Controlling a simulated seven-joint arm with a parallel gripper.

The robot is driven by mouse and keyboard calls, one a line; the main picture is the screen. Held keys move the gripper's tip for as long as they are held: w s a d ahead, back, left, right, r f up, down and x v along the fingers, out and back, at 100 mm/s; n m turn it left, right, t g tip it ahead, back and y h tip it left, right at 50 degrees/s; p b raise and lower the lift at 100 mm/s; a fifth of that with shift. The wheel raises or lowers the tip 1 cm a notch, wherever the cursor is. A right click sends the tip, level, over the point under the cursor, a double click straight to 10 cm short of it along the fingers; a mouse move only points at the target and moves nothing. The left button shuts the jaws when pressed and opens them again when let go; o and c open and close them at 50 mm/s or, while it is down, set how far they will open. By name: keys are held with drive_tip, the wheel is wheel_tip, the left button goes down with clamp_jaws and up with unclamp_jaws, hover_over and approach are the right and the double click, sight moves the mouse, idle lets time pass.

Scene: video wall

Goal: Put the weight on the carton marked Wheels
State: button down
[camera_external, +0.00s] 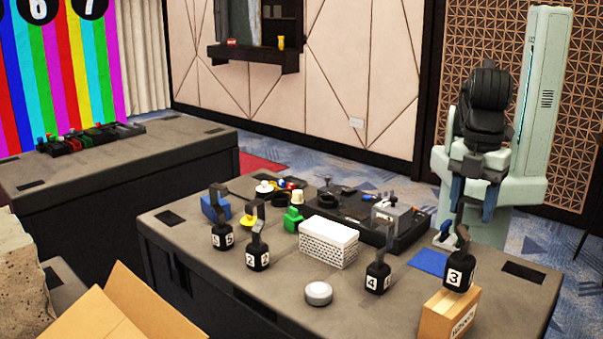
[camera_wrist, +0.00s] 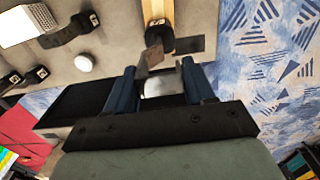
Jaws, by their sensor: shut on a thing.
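The black weight marked 3 (camera_external: 459,271) is upright at the top of the carton marked Wheels (camera_external: 449,315). Its base looks to be on the carton's top or just over it; I cannot tell if they touch. My gripper (camera_external: 472,205) is above, its blue fingers shut on the weight's upright handle. In the wrist view, my gripper (camera_wrist: 160,68) has the handle between its fingers, with the black weight (camera_wrist: 161,44) beyond and part of the tan carton (camera_wrist: 157,10) at the top edge. The fingers partly hide the handle.
Weights marked 4 (camera_external: 377,277), 2 (camera_external: 257,257) and 5 (camera_external: 222,237) stand on the table. A white perforated box (camera_external: 328,243) and a round white puck (camera_external: 318,293) lie left of the carton. A dark tray (camera_external: 360,215) is behind. The table's right edge is near.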

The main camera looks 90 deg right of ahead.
drive_tip(key=shift+f, duration=1.45)
drive_tip(key=shift+c, duration=2)
unclamp_jaws()
wheel_tip(320, 180, up, 12)
drive_tip(key=shift+r, duration=0.15)
